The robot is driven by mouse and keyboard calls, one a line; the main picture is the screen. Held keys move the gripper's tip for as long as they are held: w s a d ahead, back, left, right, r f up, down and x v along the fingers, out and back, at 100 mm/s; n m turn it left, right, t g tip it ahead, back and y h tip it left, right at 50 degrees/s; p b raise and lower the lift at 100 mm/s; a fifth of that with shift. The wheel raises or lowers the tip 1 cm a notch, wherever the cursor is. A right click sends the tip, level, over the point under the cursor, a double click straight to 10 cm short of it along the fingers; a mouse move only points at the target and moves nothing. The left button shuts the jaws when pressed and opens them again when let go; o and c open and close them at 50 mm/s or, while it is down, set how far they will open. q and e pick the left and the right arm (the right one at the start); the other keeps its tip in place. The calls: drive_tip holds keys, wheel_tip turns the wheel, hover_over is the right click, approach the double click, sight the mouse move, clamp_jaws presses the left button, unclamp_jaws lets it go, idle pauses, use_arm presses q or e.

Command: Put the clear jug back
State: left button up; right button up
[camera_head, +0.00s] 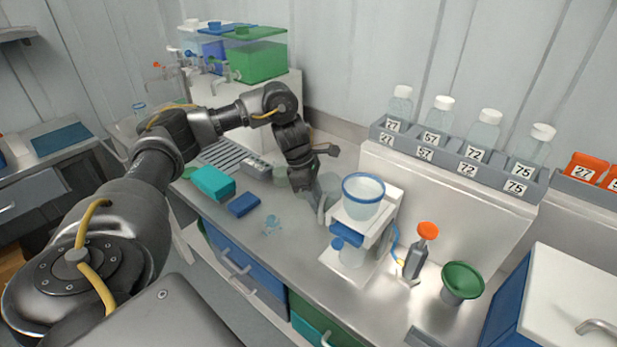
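My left arm reaches in from the left, and my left gripper (318,192) points down at the bench just left of the white filter stand. A pale, see-through shape (281,178) shows behind and beside the gripper; it may be the clear jug, but the gripper covers most of it. I cannot tell whether the fingers are closed on it. A clear cup with a blue rim (363,208) sits on top of the white stand (385,222). My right gripper is out of view.
Several numbered clear bottles (481,134) stand in a grey rack (446,163). An orange-topped tool (420,245) and a green funnel (461,284) are right of the stand. A teal box (212,183), blue block (243,205) and small clear piece (271,224) lie left. Tanks (257,60) stand behind.

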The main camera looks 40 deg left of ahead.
use_arm(q)
drive_tip(key=p+v, duration=0.1)
drive_tip(key=v, duration=0.6)
drive_tip(key=shift+r, duration=0.1)
